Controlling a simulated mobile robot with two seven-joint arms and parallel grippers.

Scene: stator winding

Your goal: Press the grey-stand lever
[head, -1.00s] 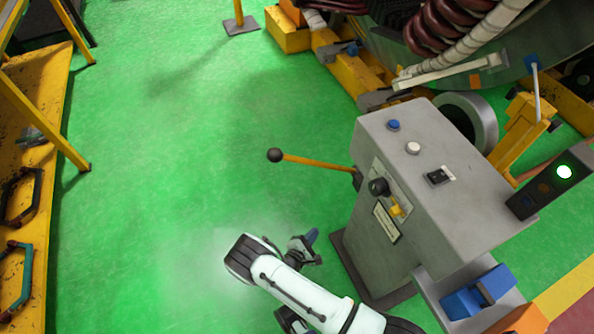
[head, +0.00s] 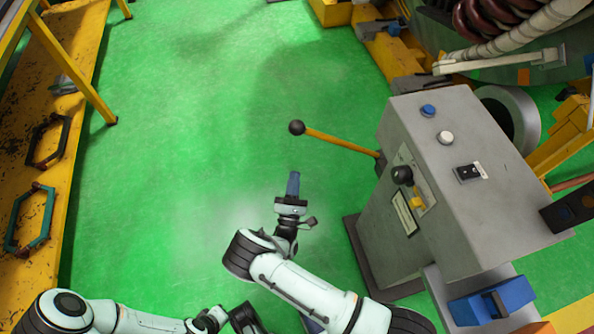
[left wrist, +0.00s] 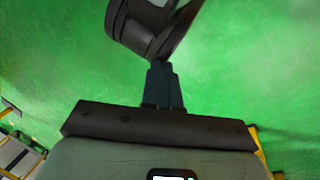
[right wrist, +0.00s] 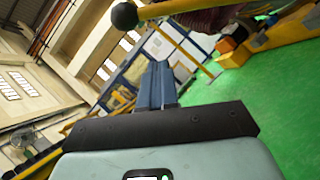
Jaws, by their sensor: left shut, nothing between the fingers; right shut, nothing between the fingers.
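The grey stand (head: 455,150) is at the right of the head view. Its lever (head: 340,141) is a yellow rod with a black ball knob (head: 297,127), sticking out to the left of the stand. My right gripper (head: 293,176) is shut and empty, just below the lever in the head view and apart from it. In the right wrist view the black knob (right wrist: 124,15) and yellow rod show at the top, beyond the shut fingers (right wrist: 155,66). My left gripper shows in the left wrist view with its fingers (left wrist: 162,72) shut and empty, near a dark part of my arm.
The stand's top carries a blue button (head: 428,110), a white button (head: 446,137) and a black switch (head: 468,172). A black knob (head: 402,175) sits on its front. A yellow rack (head: 50,150) runs along the left. The green floor between is clear.

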